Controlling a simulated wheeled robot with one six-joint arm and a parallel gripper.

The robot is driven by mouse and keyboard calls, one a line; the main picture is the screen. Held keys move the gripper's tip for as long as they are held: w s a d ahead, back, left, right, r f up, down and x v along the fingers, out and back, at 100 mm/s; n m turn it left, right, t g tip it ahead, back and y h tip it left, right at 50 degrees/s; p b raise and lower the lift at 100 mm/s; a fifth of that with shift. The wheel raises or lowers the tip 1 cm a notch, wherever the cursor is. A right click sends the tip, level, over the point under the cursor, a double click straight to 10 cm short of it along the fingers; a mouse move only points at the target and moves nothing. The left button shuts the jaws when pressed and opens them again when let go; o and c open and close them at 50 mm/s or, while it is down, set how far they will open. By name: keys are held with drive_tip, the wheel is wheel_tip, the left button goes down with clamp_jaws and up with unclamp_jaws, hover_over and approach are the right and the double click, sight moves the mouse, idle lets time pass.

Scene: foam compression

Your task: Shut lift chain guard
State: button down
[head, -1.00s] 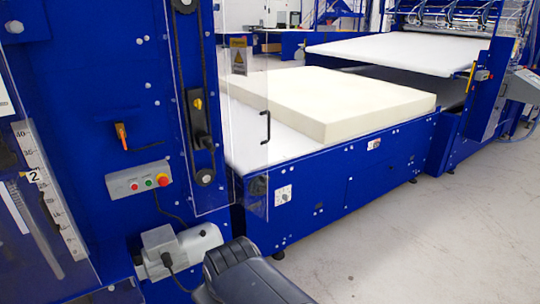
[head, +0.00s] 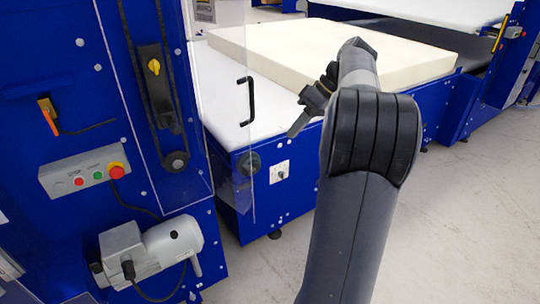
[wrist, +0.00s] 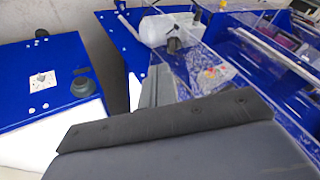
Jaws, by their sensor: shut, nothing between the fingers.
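The lift chain guard (head: 222,110) is a clear panel with a black handle (head: 249,98) near its right edge. It stands swung out from the blue lift column, so it is open. The chain (head: 133,60) runs down the column to a lower sprocket (head: 176,160), left of the panel. My gripper (head: 296,128) is shut and empty, to the right of the handle and a little lower in the head view, apart from it. In the wrist view, dark parts of my gripper fill the lower middle, and clear panelling (wrist: 200,62) shows beyond.
A control box (head: 85,170) and a grey motor (head: 150,255) are on the column's lower part. Behind the guard, a foam block (head: 270,45) lies on a blue conveyor table with a round dark knob (head: 249,163). Grey floor (head: 460,230) is open at the right.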

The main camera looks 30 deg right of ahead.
approach(249, 179)
wheel_tip(249, 179, down, 4)
drive_tip(key=w+d, duration=0.1)
drive_tip(key=w, duration=0.2)
drive_tip(key=a, duration=0.1)
drive_tip(key=s+a, duration=0.1)
drive_tip(key=a, duration=0.1)
drive_tip(key=shift+s+a+f+p, duration=0.1)
drive_tip(key=shift+a+p, duration=0.05)
drive_tip(key=shift+p, duration=0.25)
